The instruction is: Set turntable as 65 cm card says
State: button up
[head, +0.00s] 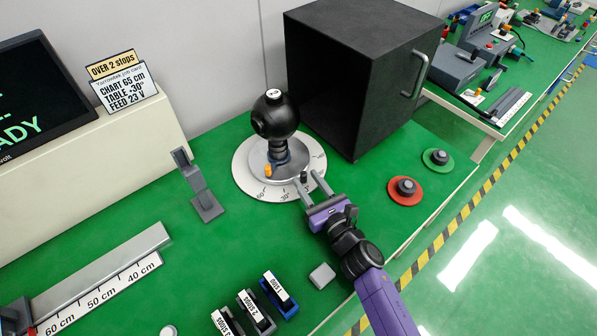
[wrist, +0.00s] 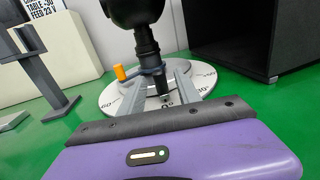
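The turntable (head: 247,181) is a white dial with angle marks; "60" and "30" are readable on its near side. A black ball-shaped camera (head: 270,118) stands upright on its grey centre, with an orange piece (head: 267,171) at its foot, on the side toward the "60". The job card (head: 124,90) reads chart 65 cm, table -30°, feed 23 V. My gripper (head: 312,182) is open at the dial's near right edge. In the wrist view its fingers (wrist: 160,75) stand apart, with a small dark peg (wrist: 163,97) between them; contact cannot be told.
A black box (head: 345,80) with a handle stands close behind the turntable. Red (head: 405,192) and green (head: 438,158) buttons are to the right. A grey stand (head: 204,200), a centimetre rail (head: 105,285) and labelled "stops" blocks (head: 277,292) lie left and in front.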

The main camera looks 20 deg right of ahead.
aim_at(298, 172)
jog(key=shift+w+a, duration=0.2)
jog(key=shift+w, duration=1.2)
jog(key=shift+w+a, duration=0.15)
jog(key=shift+w, duration=1.2)
jog(key=shift+c, duration=0.2)
grip_shut()
